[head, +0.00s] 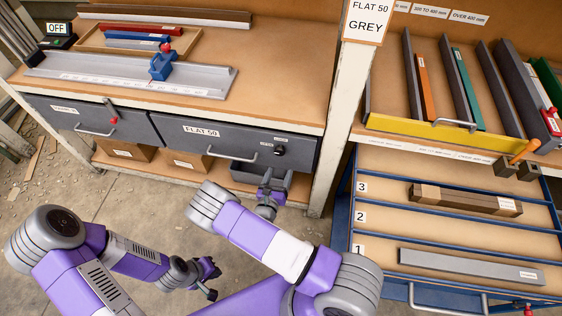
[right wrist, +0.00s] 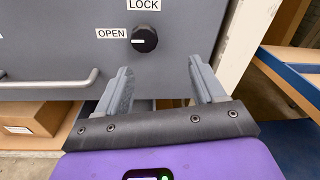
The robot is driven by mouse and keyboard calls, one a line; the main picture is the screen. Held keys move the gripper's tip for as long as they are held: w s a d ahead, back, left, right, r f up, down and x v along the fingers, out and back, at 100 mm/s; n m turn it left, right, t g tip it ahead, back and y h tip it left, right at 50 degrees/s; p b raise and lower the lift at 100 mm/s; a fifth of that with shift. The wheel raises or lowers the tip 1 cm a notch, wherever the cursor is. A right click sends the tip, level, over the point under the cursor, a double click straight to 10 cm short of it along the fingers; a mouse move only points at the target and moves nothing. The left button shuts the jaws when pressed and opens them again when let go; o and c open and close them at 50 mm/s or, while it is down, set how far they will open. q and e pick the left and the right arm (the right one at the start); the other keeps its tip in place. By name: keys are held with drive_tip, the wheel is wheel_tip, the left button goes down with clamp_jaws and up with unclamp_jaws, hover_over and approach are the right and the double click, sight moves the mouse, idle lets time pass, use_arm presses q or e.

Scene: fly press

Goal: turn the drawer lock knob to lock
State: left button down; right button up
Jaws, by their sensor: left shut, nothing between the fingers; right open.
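The black lock knob (right wrist: 144,40) sits on the grey drawer front labelled FLAT 50 (head: 222,140). In the right wrist view its white mark points left to the OPEN label (right wrist: 111,34); the LOCK label (right wrist: 144,5) is above it. The knob also shows in the head view (head: 279,151). My right gripper (right wrist: 160,68) is open, its fingers below the knob and apart from it, one to each side. It also shows just under the drawer front in the head view (head: 275,174). My left gripper (head: 213,280) is shut and empty, low over the floor.
A drawer handle (head: 232,156) is left of the knob. A second drawer (head: 80,117) with a red-tipped lever is further left. A pale post (head: 334,120) stands right of the knob, then a blue-framed rack (head: 352,195) with bars. Cardboard boxes (head: 185,160) sit below the drawers.

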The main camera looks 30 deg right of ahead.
sight(279, 153)
drive_tip(key=shift+n+t+y, duration=0.4)
drive_tip(key=shift+n+t, duration=0.2)
drive_tip(key=shift+t, duration=0.1)
drive_tip(key=w, duration=0.2)
drive_tip(key=w+d+b, duration=0.1)
drive_tip(key=w, duration=0.1)
drive_tip(key=w+d, duration=0.1)
drive_tip(key=w, duration=0.1)
drive_tip(key=shift+w+d+r+b, duration=0.1)
drive_tip(key=shift+d+r+b, duration=0.15)
drive_tip(key=shift+b, duration=0.15)
drive_tip(key=shift+w+d+r, duration=0.1)
drive_tip(key=shift+w+d, duration=0.3)
drive_tip(key=shift+w, duration=0.15)
clamp_jaws()
